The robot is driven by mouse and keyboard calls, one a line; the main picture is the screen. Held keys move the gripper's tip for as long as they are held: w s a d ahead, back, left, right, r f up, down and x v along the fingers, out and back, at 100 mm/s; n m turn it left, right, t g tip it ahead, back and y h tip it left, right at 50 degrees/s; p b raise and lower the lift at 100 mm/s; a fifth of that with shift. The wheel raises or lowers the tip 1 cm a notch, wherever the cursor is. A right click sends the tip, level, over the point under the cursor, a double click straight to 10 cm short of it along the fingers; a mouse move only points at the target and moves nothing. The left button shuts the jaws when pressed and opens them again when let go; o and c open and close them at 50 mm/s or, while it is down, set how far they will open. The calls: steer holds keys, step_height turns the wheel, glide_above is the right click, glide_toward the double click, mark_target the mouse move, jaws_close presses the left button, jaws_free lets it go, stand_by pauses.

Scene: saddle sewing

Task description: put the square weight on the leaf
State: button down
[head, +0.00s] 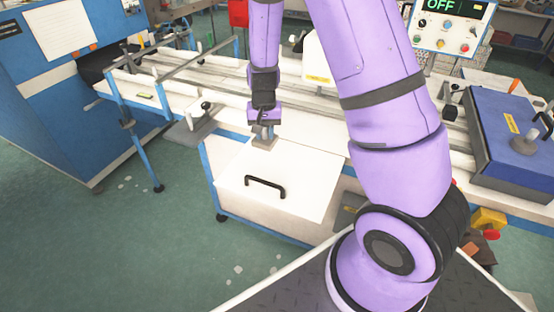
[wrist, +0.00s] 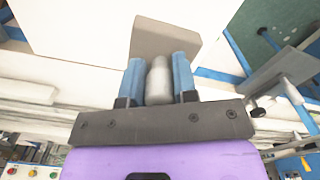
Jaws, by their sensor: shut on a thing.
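The square weight is a grey-brown square block (head: 264,143) with a pale round knob. In the wrist view the block (wrist: 165,38) shows beyond my fingertips, and its knob (wrist: 159,82) is between the blue fingers. My gripper (head: 264,130) is shut on this knob and points down at the back of a white panel with a black handle (head: 310,185). I cannot tell whether the block touches the panel. I cannot tell for sure which surface is the leaf; a flat grey plate (head: 190,133) juts out left of the panel.
A long white machine bed with rails (head: 150,90) runs behind. A blue box with a grey knob (head: 515,135) stands at right, and a control panel reading OFF (head: 447,28) is behind. A blue cabinet (head: 40,120) is at left. The green floor at front left is open.

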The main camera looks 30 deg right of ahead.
steer(key=shift+f, duration=4.4)
steer(key=shift+f, duration=0.1)
steer(key=c, duration=0.9)
jaws_free()
